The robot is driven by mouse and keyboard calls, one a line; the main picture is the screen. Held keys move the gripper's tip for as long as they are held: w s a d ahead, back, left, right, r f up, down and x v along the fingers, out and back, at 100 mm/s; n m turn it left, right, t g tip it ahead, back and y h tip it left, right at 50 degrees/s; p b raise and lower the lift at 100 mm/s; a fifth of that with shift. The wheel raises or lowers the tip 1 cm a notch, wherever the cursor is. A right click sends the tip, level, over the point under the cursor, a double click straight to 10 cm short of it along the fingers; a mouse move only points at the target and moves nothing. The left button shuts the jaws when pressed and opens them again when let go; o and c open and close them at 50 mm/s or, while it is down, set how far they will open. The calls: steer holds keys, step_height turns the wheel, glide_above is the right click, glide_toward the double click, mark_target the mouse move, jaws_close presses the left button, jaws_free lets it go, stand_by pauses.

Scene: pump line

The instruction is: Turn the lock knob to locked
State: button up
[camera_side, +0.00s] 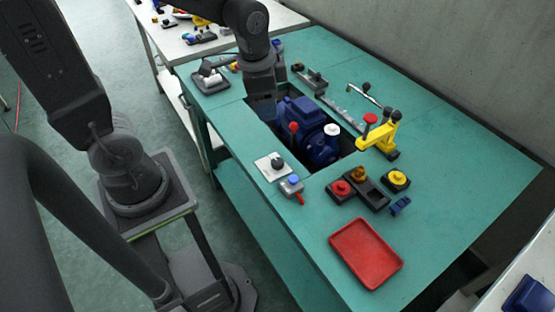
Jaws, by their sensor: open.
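A small dark knob (277,162) stands on a white square plate (267,174) near the front edge of the teal bench, left of the pump recess. It looks like the lock knob, but its marks are too small to read, so I cannot tell its setting. My gripper (263,112) points down at the left end of the recess, behind the knob in the picture and apart from it. The gripper is open, and its fingertips are small and hard to make out. I see nothing held in it.
A blue pump (305,125) sits in the recess, with a red-topped lever (293,129) beside it. A blue-button box (292,184) is close to the plate. A yellow clamp (380,132), a red button (341,188) and a red tray (365,253) are to the right.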

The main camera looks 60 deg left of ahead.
mark_target(278, 161)
steer(key=w+f+m, duration=0.1)
steer(key=f, duration=0.6)
steer(key=w+f+m+g, duration=0.1)
steer(key=f, duration=0.6)
steer(key=w+a+f+m+g, duration=0.1)
steer(key=f, duration=0.6)
steer(key=shift+w+f, duration=0.1)
steer(key=shift+f, duration=0.05)
steer(key=c, duration=0.9)
